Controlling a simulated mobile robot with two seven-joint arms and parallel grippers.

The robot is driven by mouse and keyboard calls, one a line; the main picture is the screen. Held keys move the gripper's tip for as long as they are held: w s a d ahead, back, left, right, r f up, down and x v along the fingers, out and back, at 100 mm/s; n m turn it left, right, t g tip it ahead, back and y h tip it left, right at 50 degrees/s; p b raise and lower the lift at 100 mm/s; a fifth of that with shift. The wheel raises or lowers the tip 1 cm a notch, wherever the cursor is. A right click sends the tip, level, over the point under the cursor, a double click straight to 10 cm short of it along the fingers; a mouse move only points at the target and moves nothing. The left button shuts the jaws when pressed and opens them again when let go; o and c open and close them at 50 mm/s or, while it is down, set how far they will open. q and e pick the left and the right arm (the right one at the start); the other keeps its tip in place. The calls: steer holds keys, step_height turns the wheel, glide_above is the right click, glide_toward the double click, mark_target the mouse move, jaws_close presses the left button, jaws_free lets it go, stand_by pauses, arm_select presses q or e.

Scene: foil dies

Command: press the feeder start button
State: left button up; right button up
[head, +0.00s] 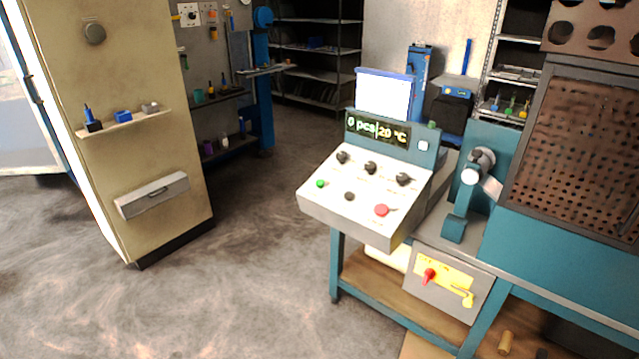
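A control console (330,205) with a sloped pale panel stands right of the middle in the head view. Its lower row holds a green button (320,184) at the left, a black button (349,196) in the middle and a larger red button (382,210) at the right. Three black knobs (370,168) sit above them. A display (377,130) above reads "0 pcs" and "20 °C". The button labels are too small to read, so I cannot tell which one is marked as feeder start. Neither of my grippers is in view.
A beige cabinet (110,60) with a small shelf stands at the left. A teal machine with a perforated brown panel (580,150) stands at the right. Below the console is a grey box with a yellow plate (445,272). The concrete floor (255,270) in front is clear.

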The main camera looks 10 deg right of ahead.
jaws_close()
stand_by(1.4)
